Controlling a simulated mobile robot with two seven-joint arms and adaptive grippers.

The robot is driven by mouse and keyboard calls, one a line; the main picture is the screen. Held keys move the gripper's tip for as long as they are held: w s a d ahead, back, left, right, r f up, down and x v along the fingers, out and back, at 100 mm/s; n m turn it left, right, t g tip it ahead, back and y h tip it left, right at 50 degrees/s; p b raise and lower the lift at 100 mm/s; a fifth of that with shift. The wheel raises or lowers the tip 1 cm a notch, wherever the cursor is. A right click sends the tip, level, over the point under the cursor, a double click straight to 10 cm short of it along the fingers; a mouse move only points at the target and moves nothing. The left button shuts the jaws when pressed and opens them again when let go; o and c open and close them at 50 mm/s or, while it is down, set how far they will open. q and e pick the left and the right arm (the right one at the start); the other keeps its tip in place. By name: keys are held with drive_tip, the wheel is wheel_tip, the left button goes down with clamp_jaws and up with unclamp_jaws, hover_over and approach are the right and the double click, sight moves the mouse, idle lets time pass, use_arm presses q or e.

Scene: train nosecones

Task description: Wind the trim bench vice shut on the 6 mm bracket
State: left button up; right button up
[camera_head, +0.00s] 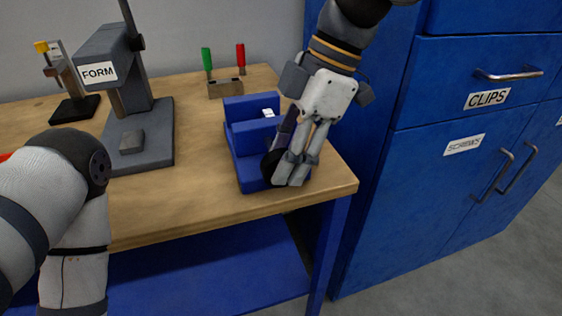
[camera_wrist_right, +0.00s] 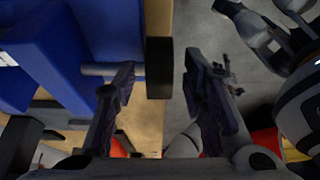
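The blue bench vice (camera_head: 249,140) stands near the bench's front right corner. A small pale piece (camera_head: 268,113), which may be the bracket, shows at the vice's jaws; whether the jaws touch it I cannot tell. My right gripper (camera_head: 288,170) is at the vice's front, beside its dark round handle (camera_head: 270,167). In the right wrist view, my right gripper (camera_wrist_right: 162,92) is open, with the dark handle (camera_wrist_right: 160,68) edge-on between its fingers and gaps on both sides. A grey jointed part, apparently my left gripper (camera_wrist_right: 258,30), shows at the upper right; its opening is unclear.
A grey press labelled FORM (camera_head: 125,90) stands left of the vice. A wooden block (camera_head: 227,88) with green- and red-handled tools is behind. A yellow-topped clamp (camera_head: 66,85) is at back left. Blue cabinets (camera_head: 470,110) stand close at right. Bare wood (camera_head: 200,190) lies left of the vice.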

drive_tip(key=shift+x, duration=0.9)
clamp_jaws()
